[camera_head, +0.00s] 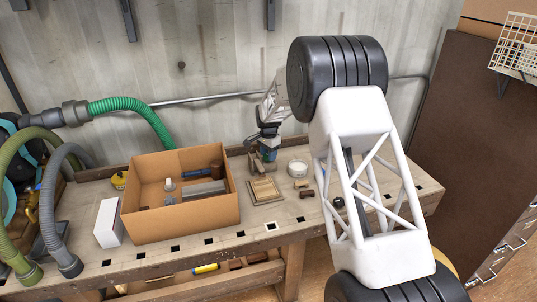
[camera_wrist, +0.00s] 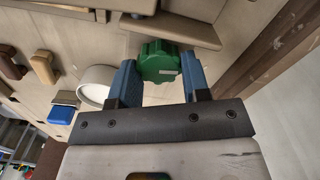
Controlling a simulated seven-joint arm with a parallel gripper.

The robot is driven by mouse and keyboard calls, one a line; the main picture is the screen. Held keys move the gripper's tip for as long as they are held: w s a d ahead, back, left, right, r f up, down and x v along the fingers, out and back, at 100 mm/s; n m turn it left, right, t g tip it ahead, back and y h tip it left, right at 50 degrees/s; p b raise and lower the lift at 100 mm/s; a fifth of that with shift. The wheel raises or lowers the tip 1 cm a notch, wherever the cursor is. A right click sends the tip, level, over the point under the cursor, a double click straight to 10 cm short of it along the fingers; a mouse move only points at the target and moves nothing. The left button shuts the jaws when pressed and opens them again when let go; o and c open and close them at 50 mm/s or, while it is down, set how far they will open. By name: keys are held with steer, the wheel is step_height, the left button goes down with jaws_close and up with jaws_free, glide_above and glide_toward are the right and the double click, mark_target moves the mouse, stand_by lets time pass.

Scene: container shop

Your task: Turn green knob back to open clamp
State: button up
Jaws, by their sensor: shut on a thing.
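The green knob (camera_wrist: 160,62) is round and ribbed, with a small pale label. In the wrist view it sits between the two blue fingers of my gripper (camera_wrist: 159,78), which is shut on its sides. Behind it is a pale wooden piece (camera_wrist: 180,30) that seems to belong to the clamp. In the head view my gripper (camera_head: 266,156) reaches down to the workbench right of the cardboard box. The knob and clamp cannot be made out clearly there.
The workbench (camera_head: 185,248) carries an open cardboard box (camera_head: 180,220) with tools, a slatted wooden piece (camera_head: 265,190), and a round white container (camera_head: 298,168). A white box (camera_head: 108,222) and hoses (camera_head: 130,103) are at left. Small wooden blocks (camera_wrist: 45,67) lie left of my gripper.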

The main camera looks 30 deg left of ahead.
steer(key=shift+n, duration=1.5)
steer(key=o, duration=0.9)
steer(key=shift+a, duration=0.1)
steer(key=shift+o, duration=0.2)
steer(key=shift+m, duration=0.5)
